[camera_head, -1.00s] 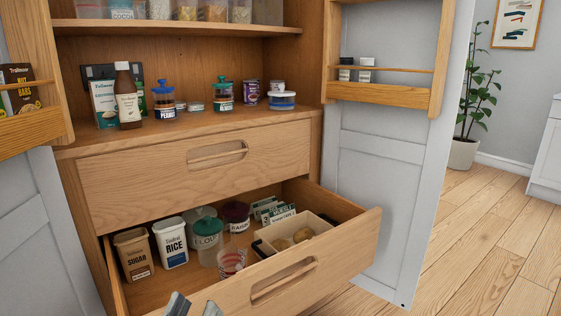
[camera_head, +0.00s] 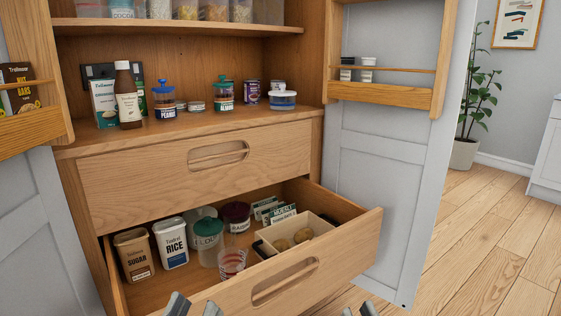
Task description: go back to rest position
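My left gripper (camera_head: 194,307) shows at the bottom edge, in front of the open lower drawer (camera_head: 222,299). Its two fingertips stand apart with nothing between them. My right gripper (camera_head: 357,311) shows only as fingertips at the bottom edge, right of the drawer front. They are apart, with nothing seen between them. The rest of both grippers is below the picture.
The pulled-out drawer holds a sugar tin (camera_head: 134,255), a rice tin (camera_head: 171,243), a flour jar (camera_head: 209,240), a patterned cup (camera_head: 232,262) and a tray (camera_head: 316,226). A cabinet door (camera_head: 378,190) stands open at right. Floor (camera_head: 480,245) is free beyond it.

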